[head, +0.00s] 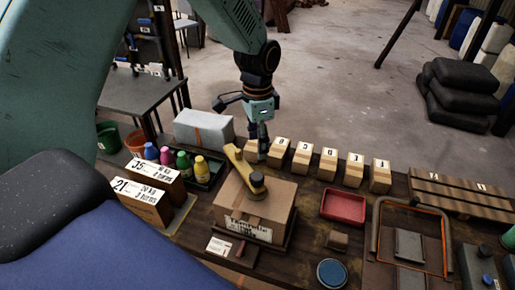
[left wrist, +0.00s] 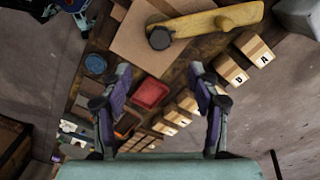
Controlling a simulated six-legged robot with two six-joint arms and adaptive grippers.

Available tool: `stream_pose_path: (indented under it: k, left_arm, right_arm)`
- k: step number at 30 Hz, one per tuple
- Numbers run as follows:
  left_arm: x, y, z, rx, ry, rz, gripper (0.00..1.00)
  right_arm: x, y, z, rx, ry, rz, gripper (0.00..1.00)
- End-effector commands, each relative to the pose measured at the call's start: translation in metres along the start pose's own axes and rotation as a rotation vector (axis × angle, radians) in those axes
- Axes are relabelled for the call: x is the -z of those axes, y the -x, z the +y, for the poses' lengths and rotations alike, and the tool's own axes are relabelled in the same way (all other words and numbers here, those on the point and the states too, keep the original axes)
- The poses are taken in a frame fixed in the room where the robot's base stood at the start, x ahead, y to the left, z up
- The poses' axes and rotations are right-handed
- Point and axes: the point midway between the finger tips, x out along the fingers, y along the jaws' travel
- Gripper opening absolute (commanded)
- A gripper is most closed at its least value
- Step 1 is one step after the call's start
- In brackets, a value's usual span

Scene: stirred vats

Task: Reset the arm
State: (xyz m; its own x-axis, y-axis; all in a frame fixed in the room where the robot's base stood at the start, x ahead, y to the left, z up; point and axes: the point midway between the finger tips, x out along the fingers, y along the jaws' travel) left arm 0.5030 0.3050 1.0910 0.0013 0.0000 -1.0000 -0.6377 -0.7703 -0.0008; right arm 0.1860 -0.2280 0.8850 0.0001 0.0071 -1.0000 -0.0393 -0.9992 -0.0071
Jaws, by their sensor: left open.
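My left arm comes in from the upper left of the head view. My left gripper (head: 256,128) hangs above the far side of the workbench, behind the cardboard box (head: 270,198). In the left wrist view the two fingers of the gripper (left wrist: 160,92) stand wide apart with nothing between them. The red tray (left wrist: 150,93) shows below, between the fingers. A yellow bar (head: 240,168) with a dark round knob lies on the box; it also shows in the left wrist view (left wrist: 215,20). The right gripper is not in view.
A grey block (head: 203,128), coloured bottles (head: 183,162) and numbered cartons (head: 145,200) stand left. A blue round lid (head: 331,272) lies in front. Open floor (head: 330,70) lies beyond.

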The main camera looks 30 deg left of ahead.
Motion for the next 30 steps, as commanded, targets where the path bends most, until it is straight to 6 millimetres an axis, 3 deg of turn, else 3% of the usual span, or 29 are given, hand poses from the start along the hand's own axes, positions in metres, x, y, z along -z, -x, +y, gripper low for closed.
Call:
stream_pose_path:
  k: [17,20,23,27,30]
  left_arm:
    - [-0.001,-0.005,0.003,-0.004,0.005,-0.002,0.61]
    - [-0.005,-0.031,0.020,-0.017,0.036,0.000,0.61]
    - [-0.015,-0.075,0.051,-0.039,0.107,0.008,0.61]
    - [-0.042,-0.135,0.105,-0.062,0.244,0.018,0.61]
    - [-0.069,-0.167,0.143,-0.071,0.347,0.018,0.61]
  right_arm:
    - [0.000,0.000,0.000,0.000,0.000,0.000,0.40]
    - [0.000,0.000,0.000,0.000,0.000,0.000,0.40]
    - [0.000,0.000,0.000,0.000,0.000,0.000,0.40]
    - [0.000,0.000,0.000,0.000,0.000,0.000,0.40]
    - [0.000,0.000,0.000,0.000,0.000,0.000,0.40]
